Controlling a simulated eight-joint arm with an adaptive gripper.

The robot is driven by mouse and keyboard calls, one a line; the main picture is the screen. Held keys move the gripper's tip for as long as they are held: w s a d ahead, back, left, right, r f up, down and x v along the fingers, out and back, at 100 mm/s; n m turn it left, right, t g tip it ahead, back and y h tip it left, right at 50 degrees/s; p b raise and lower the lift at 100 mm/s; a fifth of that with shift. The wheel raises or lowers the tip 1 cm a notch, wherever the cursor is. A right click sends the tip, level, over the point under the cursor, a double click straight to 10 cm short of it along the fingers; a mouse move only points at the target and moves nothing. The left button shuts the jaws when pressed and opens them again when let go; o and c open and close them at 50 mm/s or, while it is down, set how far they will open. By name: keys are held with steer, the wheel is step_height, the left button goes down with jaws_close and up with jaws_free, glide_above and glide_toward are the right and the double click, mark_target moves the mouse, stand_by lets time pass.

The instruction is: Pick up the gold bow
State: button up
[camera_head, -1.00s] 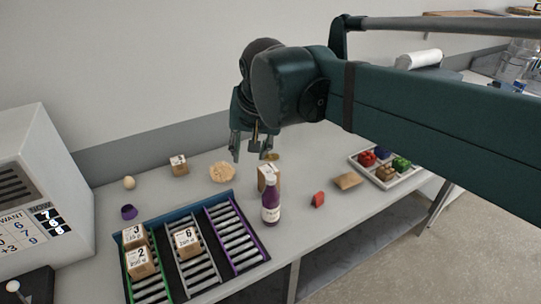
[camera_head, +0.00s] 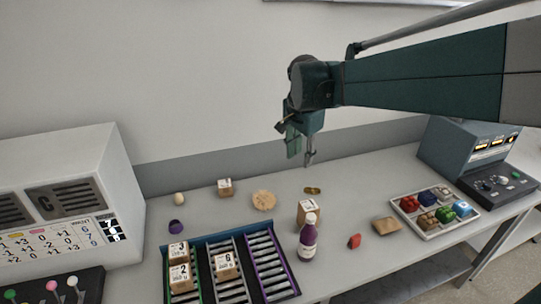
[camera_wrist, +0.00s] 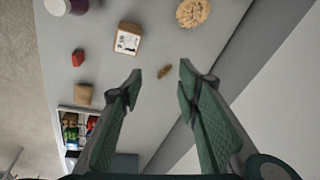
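A small flat gold-brown piece, which looks like the gold bow (camera_head: 312,190), lies alone on the grey table behind the numbered box. It also shows in the wrist view (camera_wrist: 164,71), lying between the lines of the two fingertips. My gripper (camera_head: 310,160) hangs above the table near the back wall, apart from the piece and above it in the picture. The bow's fine shape is too small to make out.
A numbered box (camera_head: 307,210) and a purple bottle (camera_head: 308,240) stand in front of the piece. A white tray (camera_head: 437,234) of coloured bows sits to the right.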

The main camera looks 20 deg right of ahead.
steer(key=w+d+f+m+g+p, duration=0.25)
steer(key=w+d+m+p, duration=0.25)
steer(key=w+d, duration=0.25)
steer(key=m+p, duration=0.3)
steer(key=m, duration=0.1)
glide_above(312, 189)
steer(key=a, duration=0.1)
step_height(312, 189, down, 5)
step_height(312, 189, down, 12)
steer(key=shift+w+a+g+b, duration=0.2)
steer(key=shift+a+g+b, duration=0.05)
steer(key=shift+g+b, duration=0.1)
steer(key=shift+f, duration=0.15)
steer(key=shift+d+f, duration=0.2)
steer(key=shift+f, duration=1)
steer(key=shift+s+f, duration=0.1)
steer(key=shift+s+d+f, duration=0.1)
steer(key=shift+d+f, duration=0.05)
steer(key=shift+f, duration=0.65)
steer(key=shift+d+f, duration=0.2)
steer(key=shift+f, duration=0.65)
steer(key=shift+s+d+f, duration=0.1)
steer(key=shift+d+f, duration=0.05)
steer(key=shift+f, duration=0.65)
